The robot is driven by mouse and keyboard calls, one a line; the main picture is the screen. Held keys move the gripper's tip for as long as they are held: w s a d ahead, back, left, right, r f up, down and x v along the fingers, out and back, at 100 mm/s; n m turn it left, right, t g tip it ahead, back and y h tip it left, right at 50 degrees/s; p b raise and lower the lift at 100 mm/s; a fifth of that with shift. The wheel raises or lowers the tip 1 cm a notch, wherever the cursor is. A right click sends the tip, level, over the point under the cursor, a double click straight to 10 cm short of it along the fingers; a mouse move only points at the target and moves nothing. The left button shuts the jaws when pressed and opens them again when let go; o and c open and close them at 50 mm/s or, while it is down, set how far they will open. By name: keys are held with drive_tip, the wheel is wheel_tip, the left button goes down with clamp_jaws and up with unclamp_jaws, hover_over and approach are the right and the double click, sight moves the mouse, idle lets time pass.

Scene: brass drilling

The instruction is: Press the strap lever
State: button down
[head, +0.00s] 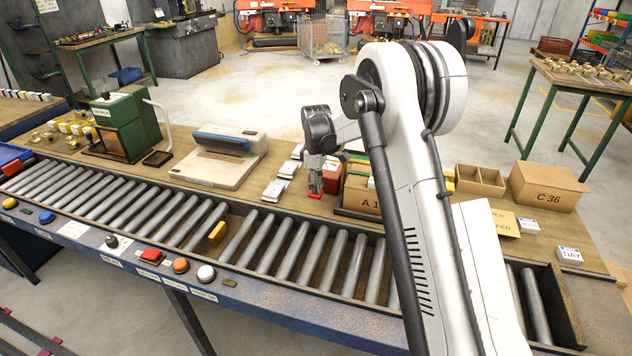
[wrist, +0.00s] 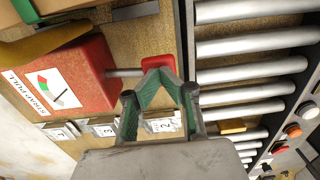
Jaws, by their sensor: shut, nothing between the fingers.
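In the head view the red box (head: 331,176) stands on the bench behind the roller conveyor, partly hidden by my gripper (head: 316,184). In the wrist view my gripper (wrist: 159,78) is shut and empty, its green-padded fingertips together right at the red handle. The tips overlap the handle's lower part; I cannot tell whether they touch it.
The roller conveyor (head: 293,250) runs along the bench front, with a yellow block (head: 217,233) on it. Several numbered white pieces (wrist: 104,130) lie beside the red box. An open cardboard box (head: 480,180) and the C 36 carton (head: 546,187) stand right of my arm.

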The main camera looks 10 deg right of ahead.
sight(315, 194)
drive_tip(key=f+b, duration=0.1)
drive_tip(key=f+t+b, duration=0.1)
drive_tip(key=s+f+t+h+b, duration=0.1)
drive_tip(key=b, duration=0.1)
drive_tip(key=shift+a, duration=0.3)
drive_tip(key=shift+s+f+b, duration=0.1)
drive_tip(key=shift+f+b, duration=0.35)
drive_tip(key=shift+b, duration=0.15)
drive_tip(key=s+a+r+p, duration=0.1)
drive_tip(key=r, duration=0.5)
drive_tip(key=s+a+r, duration=0.1)
drive_tip(key=s+r, duration=0.1)
drive_tip(key=r, duration=0.5)
drive_tip(key=shift+s+r+p, duration=0.3)
drive_tip(key=shift+p, duration=0.1)
drive_tip(key=shift+a, duration=0.1)
